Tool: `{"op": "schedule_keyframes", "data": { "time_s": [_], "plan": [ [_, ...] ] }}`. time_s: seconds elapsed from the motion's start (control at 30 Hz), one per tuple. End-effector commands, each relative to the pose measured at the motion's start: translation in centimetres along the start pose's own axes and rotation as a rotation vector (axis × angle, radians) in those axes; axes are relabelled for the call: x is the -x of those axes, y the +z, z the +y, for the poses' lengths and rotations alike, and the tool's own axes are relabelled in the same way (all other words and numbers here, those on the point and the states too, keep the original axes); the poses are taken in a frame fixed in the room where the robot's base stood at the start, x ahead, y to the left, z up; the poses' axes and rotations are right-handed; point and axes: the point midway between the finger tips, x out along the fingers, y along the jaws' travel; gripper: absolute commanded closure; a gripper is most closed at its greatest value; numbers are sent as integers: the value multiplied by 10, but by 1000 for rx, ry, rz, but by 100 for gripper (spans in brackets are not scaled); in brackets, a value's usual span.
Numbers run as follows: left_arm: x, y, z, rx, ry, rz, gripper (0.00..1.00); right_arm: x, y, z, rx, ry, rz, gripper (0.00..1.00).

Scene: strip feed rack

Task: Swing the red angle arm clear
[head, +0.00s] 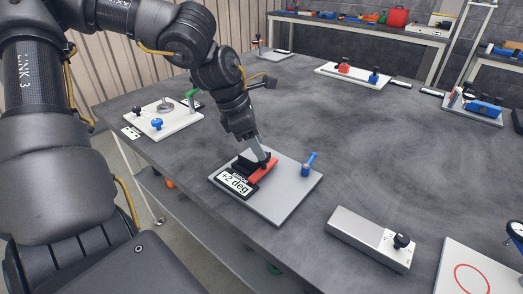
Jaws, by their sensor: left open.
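The red angle arm (264,169) lies on a grey base plate (279,200) near the table's front left edge. A label reading "+2 deg" (236,184) sits in front of it on the same plate. My left gripper (260,155) reaches down from the upper left and is at the red arm's far end, over a dark block. Its fingers are open, but the fingertips are small and partly hidden, so contact with the red arm cannot be told. My right gripper is not in view.
A grey bar with a black knob (369,239) lies to the right. A white plate with a blue knob (170,124) lies to the left. The table's middle (350,130) is clear.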

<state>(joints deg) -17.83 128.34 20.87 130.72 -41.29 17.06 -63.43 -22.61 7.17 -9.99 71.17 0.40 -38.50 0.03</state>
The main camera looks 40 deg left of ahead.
Motion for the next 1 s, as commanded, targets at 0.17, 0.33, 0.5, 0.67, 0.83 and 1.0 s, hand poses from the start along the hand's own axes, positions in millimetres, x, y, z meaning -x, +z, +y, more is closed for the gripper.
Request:
{"op": "schedule_keyframes", "data": {
  "time_s": [0.17,0.33,0.5,0.67,0.83,1.0],
  "plan": [
    [-23,0,0,-1,-2,2,52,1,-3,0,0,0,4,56],
    [-30,1,0,-1,0,0,52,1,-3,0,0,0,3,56],
    [-31,1,0,-1,0,-1,52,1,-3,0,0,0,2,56],
    [-31,1,0,-1,0,-1,62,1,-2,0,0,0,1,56],
    [-31,1,0,-1,0,-1,84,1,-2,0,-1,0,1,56],
    [-31,1,0,-1,0,-1,100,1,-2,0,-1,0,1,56]
  ]
}}
